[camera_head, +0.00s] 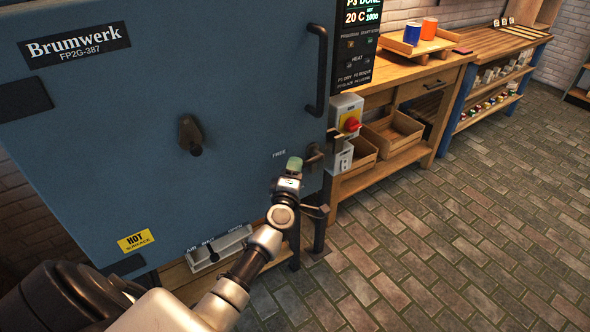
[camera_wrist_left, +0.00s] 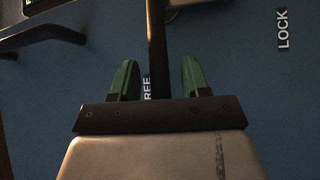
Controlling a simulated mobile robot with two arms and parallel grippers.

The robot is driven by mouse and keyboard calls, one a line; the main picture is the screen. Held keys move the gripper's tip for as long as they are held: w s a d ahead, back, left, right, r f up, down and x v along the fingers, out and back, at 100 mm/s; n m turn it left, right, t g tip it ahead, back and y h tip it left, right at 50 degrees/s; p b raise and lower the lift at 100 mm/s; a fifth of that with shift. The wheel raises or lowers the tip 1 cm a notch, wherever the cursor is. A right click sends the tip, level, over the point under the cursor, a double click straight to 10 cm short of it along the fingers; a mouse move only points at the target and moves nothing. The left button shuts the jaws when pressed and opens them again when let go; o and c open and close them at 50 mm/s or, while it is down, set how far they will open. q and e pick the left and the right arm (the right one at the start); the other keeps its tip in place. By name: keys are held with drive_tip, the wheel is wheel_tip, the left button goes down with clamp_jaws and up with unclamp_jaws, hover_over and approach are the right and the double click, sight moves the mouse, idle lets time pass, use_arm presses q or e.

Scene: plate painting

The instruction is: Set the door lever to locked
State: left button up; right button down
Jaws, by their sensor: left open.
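The door lever (camera_head: 314,156) is a dark bar at the lower right edge of the blue kiln door (camera_head: 110,150). In the left wrist view the lever (camera_wrist_left: 157,45) points to the "FREE" label (camera_wrist_left: 147,88), which it partly covers. The "LOCK" label (camera_wrist_left: 283,28) stands apart to the right. My left gripper (camera_head: 294,163) is open at the lever's free end. Its green fingers (camera_wrist_left: 154,80) appear one on each side of the bar, with gaps showing. I cannot tell how deep the bar sits between them. My right gripper is not in view.
A black door handle (camera_head: 318,70) is above the lever. A grey switch box with a red knob (camera_head: 352,124) is just right of it. A wooden workbench (camera_head: 400,165) with crates stands farther right. A vent knob (camera_head: 194,146) protrudes from the door. The tiled floor is clear.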

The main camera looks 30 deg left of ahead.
use_arm(q)
drive_tip(key=shift+w+a, duration=0.15)
drive_tip(key=shift+w, duration=0.25)
drive_tip(key=shift+c, duration=0.3)
drive_tip(key=c, duration=0.7)
clamp_jaws()
